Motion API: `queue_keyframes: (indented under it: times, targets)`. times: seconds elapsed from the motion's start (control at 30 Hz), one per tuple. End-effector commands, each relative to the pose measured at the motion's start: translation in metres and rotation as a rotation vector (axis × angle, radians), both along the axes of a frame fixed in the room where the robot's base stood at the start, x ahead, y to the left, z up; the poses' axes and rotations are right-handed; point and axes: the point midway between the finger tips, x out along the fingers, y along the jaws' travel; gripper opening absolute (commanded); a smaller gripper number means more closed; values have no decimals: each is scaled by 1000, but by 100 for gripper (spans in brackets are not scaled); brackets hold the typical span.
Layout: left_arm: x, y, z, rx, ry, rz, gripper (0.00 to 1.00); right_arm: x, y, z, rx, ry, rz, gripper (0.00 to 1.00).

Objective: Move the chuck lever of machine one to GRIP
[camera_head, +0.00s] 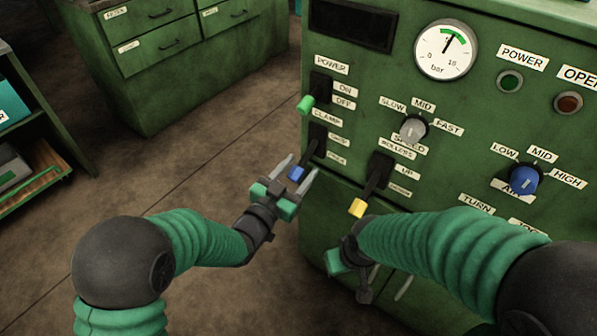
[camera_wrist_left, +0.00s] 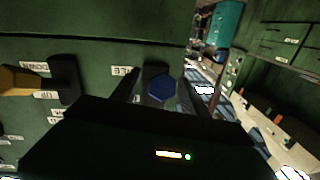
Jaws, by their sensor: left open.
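The blue-tipped lever (camera_head: 297,173) is on the green machine's front, under a label that looks like CLAMP. Its dark arm comes out of a slot and slants down, with small, hard-to-read labels beside it. My left gripper (camera_head: 298,172) is open, with one finger on each side of the blue tip. In the left wrist view, the blue knob (camera_wrist_left: 160,88) sits between the two dark fingers (camera_wrist_left: 158,90); I cannot tell whether they touch it. My right gripper (camera_head: 368,280) is low in front of the machine, partly hidden by its own arm.
A green-tipped power lever (camera_head: 305,104) is above, and a yellow-tipped rollers lever (camera_head: 358,207) is close to the right. A grey dial (camera_head: 412,127), a blue dial (camera_head: 524,180) and a pressure gauge (camera_head: 446,50) are further right. Open floor (camera_head: 190,165) lies left of the machine.

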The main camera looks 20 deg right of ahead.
Motion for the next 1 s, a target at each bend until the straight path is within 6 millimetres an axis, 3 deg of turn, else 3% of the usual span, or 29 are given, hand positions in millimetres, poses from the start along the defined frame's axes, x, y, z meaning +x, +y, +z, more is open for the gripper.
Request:
queue_keyframes:
  times: [0.17,0.57,1.0]
  targets:
    - [0,0,0,1,1,0,51,0,0,0,0,0,0,0]
    - [0,0,0,1,0,0,0,0,0,0,0,0,0,0]
    - [-1,0,0,1,1,-1,0,0,0,0,0,0,0,0]
